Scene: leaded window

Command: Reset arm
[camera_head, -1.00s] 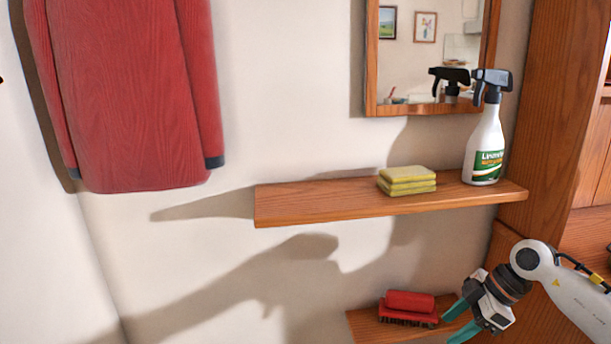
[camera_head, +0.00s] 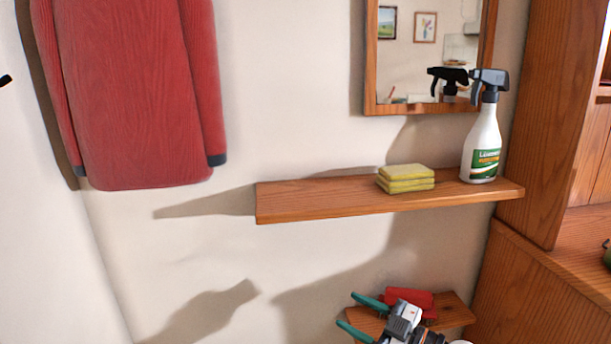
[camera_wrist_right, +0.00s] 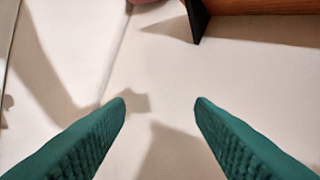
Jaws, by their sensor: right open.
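My right gripper (camera_head: 352,312) is low in the head view, in front of the small lower shelf (camera_head: 456,312). Its teal fingers are apart and point left. In the right wrist view the gripper (camera_wrist_right: 160,102) is open and empty, with only pale wall between and beyond the fingertips. My left gripper is not in the head view.
A wooden shelf (camera_head: 300,200) above the gripper holds yellow sponges (camera_head: 406,178) and a white spray bottle (camera_head: 482,145). A red brush (camera_head: 410,297) is partly hidden behind my gripper. A red garment (camera_head: 130,90) hangs at left. The wall at lower left is clear.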

